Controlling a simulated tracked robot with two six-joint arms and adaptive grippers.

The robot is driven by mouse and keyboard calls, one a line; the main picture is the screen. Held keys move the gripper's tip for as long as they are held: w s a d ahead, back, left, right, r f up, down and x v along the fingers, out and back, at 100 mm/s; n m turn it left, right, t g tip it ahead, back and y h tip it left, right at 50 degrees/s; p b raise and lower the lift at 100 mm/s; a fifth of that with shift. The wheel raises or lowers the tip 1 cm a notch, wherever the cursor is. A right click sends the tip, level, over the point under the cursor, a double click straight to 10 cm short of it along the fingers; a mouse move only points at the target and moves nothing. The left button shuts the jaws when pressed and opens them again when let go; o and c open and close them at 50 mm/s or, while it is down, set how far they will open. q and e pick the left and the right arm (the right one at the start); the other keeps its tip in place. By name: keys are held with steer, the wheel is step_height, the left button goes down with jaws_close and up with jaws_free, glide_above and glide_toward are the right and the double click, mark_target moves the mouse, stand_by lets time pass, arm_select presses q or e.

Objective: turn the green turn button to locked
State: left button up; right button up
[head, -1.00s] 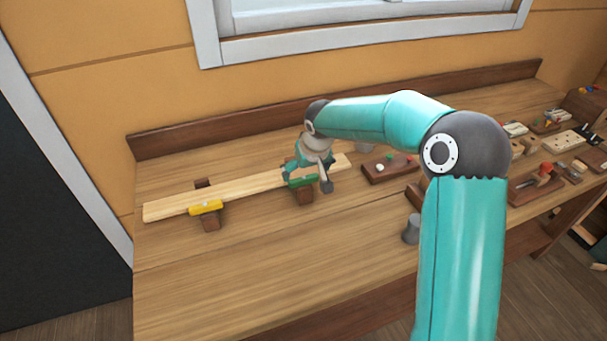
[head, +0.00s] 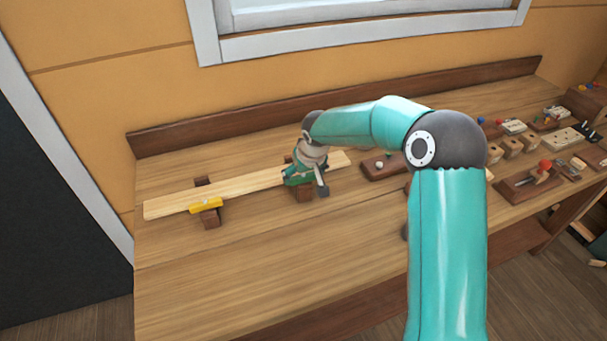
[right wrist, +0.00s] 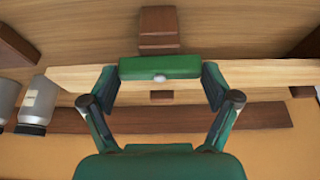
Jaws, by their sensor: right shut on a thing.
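The green turn button (head: 297,181) sits on a dark wooden block (head: 304,195) at the near edge of a pale plank (head: 245,188). It also shows in the right wrist view (right wrist: 160,67), lying lengthwise along the plank, with a small light spot at its middle. My right gripper (head: 304,180) is shut on the green turn button, with one finger at each end of it, and partly hides it in the head view. My left gripper is not in view.
A yellow turn button (head: 206,204) sits on another dark block at the plank's left part. A dark board with small pegs (head: 384,165) lies right of the gripper. Several wooden items stand farther right. The bench front left (head: 230,275) is clear.

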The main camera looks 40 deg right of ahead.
steer(key=shift+r+n+y+p, duration=0.1)
steer(key=shift+n+y+p, duration=0.3)
steer(key=shift+n+p, duration=0.45)
steer(key=n+y, duration=0.1)
steer(key=n, duration=0.1)
steer(key=shift+d+n, duration=0.1)
steer(key=shift+n, duration=0.25)
steer(key=shift+w+n+y, duration=0.1)
steer(key=shift+n+y, duration=0.2)
steer(key=shift+n, duration=0.6)
steer(key=n+y+b, duration=0.1)
steer(key=n, duration=0.1)
steer(key=shift+d+n, duration=0.1)
steer(key=shift+n, duration=0.3)
steer(key=n+g+b, duration=0.1)
steer(key=n, duration=0.1)
steer(key=shift+w+n+y, duration=0.1)
steer(key=shift+n+y, duration=0.2)
steer(key=shift+y, duration=0.1)
steer(key=n, duration=0.2)
steer(key=shift+n+g+y, duration=0.4)
steer(key=shift+w+d+n+g+p, duration=0.1)
steer(key=shift+n+g+p, duration=0.6)
steer(key=shift+n, duration=1)
